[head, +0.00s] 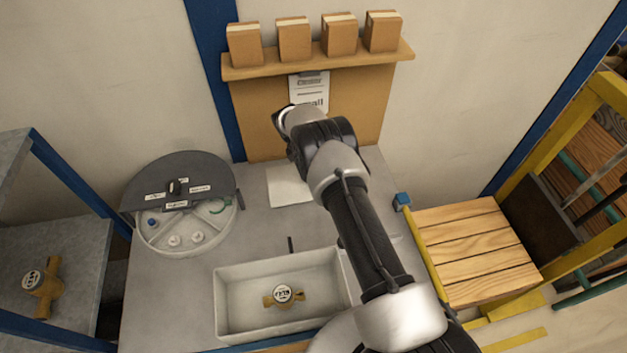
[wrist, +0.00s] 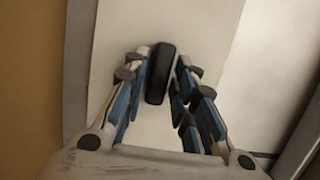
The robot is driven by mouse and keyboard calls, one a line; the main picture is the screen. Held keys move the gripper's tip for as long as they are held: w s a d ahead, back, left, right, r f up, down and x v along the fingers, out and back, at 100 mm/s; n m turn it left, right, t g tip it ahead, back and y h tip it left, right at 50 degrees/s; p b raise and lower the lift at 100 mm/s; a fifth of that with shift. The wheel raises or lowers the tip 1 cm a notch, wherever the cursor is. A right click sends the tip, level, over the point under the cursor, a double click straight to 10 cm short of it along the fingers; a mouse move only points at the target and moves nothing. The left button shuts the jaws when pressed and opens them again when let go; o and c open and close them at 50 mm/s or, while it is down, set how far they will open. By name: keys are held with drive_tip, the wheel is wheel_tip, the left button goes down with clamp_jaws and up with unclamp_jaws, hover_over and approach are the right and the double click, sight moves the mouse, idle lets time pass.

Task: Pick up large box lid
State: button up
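In the wrist view, a flat white panel, which looks like the large box lid (wrist: 125,28), carries a black bar handle (wrist: 158,75). My gripper (wrist: 165,58) has its fingers on either side of this handle, with the handle between the fingertips. Narrow gaps seem to show beside it, so the fingers look open. I cannot tell how deep the handle sits between them. In the head view my arm reaches toward the back wall. My fingers and the handle they straddle cannot be made out there.
A white tray (head: 233,335) holding a brass meter (head: 283,296) stands at the bench front. A round container (head: 190,245) with a dark lid (head: 165,170) stands at left. A pale sheet (head: 290,187) lies behind. Small boxes (head: 339,35) line a wall shelf (head: 318,61).

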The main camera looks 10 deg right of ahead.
clamp_jaws()
drive_tip(key=shift+r, duration=0.1)
idle(0.4)
